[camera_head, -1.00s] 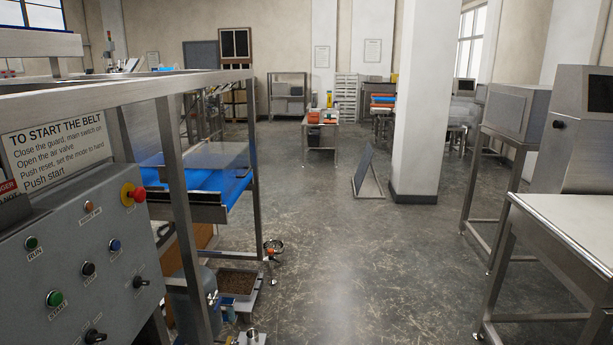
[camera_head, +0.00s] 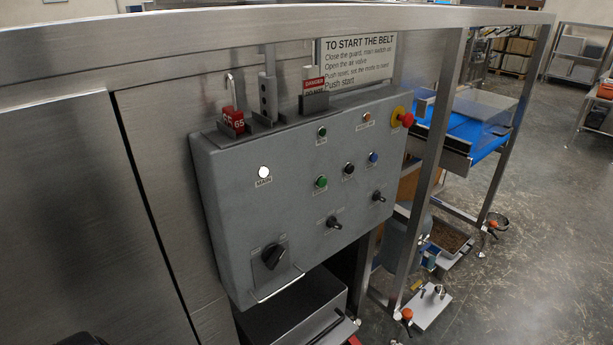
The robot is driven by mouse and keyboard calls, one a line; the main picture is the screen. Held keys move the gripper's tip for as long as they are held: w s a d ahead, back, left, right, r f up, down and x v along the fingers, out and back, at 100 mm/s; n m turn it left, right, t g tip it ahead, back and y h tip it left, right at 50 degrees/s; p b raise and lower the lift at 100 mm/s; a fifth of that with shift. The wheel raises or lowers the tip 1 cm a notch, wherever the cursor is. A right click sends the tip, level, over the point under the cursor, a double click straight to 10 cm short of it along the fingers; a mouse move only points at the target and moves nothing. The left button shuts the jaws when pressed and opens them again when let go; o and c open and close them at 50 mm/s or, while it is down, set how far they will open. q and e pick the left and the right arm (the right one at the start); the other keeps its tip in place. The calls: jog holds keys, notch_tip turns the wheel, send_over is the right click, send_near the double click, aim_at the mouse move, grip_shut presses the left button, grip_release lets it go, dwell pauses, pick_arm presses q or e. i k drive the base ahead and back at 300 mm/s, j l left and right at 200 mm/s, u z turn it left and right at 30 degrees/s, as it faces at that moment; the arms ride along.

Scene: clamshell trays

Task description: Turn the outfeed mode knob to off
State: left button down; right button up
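A grey control panel (camera_head: 225,185) hangs on the metal machine frame. Two small black selector knobs show on its lower right: one (camera_head: 333,222) near the lower middle and one (camera_head: 378,196) near the right edge. A larger black rotary switch (camera_head: 272,257) sits at the lower left. Their labels are too small to read, so I cannot tell which is the outfeed mode knob or its setting. A white lamp, several coloured buttons and a red emergency stop (camera_head: 404,118) on yellow are also on the panel.
An instruction sign (camera_head: 358,62) stands above the panel, with a red padlock tag (camera_head: 234,119) to its left. A metal handle (camera_head: 279,287) juts out below the panel. Frame legs and a blue conveyor (camera_head: 455,135) stand to the right. Open floor lies at the far right.

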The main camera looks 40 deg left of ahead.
aim_at(331, 222)
jog(key=u, duration=1)
